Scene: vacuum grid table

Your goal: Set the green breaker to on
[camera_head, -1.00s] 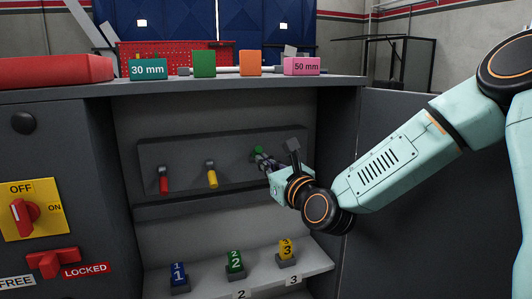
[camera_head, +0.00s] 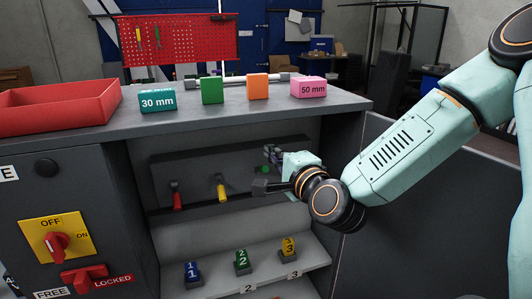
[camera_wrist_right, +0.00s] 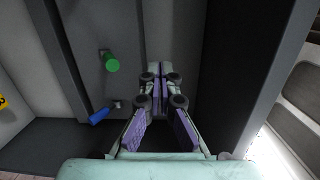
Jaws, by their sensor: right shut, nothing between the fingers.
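I cannot tell the breaker's on or off state. My left gripper is not in view.
The red breaker (camera_head: 177,201) and yellow breaker (camera_head: 221,191) hang with handles down. A blue handle (camera_wrist_right: 98,116) is near the green one. Numbered blocks, such as the green one (camera_head: 241,259), stand on the lower shelf. The cabinet's side wall is close right of the fingers.

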